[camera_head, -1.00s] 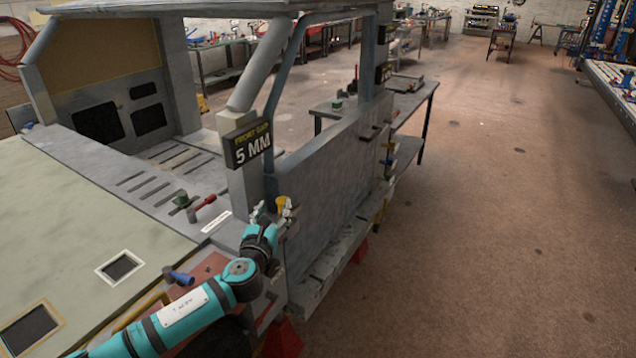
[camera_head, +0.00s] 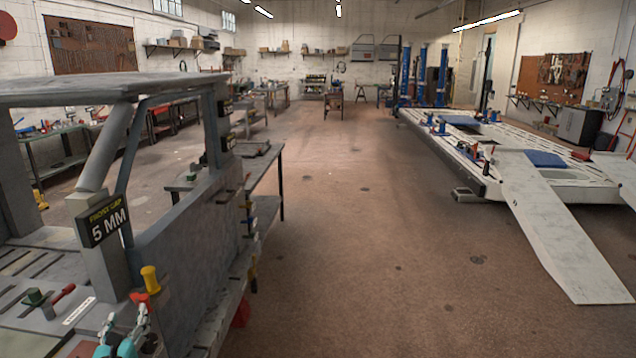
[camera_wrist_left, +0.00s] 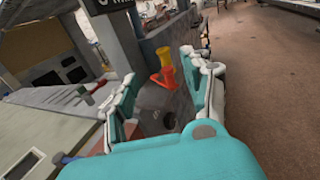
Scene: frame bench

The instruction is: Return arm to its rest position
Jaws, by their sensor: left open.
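My left gripper (camera_head: 126,334) is at the bottom left of the head view, beside the front pillar of the grey vehicle frame (camera_head: 180,235). It is open and empty, with its two fingers apart in the wrist view (camera_wrist_left: 160,95). Beyond the fingertips is a yellow-topped tool (camera_head: 150,279) with a red-orange lower part; it also shows in the wrist view (camera_wrist_left: 165,62), apart from the fingers. Most of my left arm is below the head view. My right gripper is not in view.
A sign reading "5 MM" (camera_head: 103,221) is on the front pillar. A red-handled clamp (camera_head: 48,297) lies on the frame. A dark-legged table (camera_head: 265,160) stands behind the door panel. A white lift platform with a ramp (camera_head: 560,225) is at the right. The floor between is clear.

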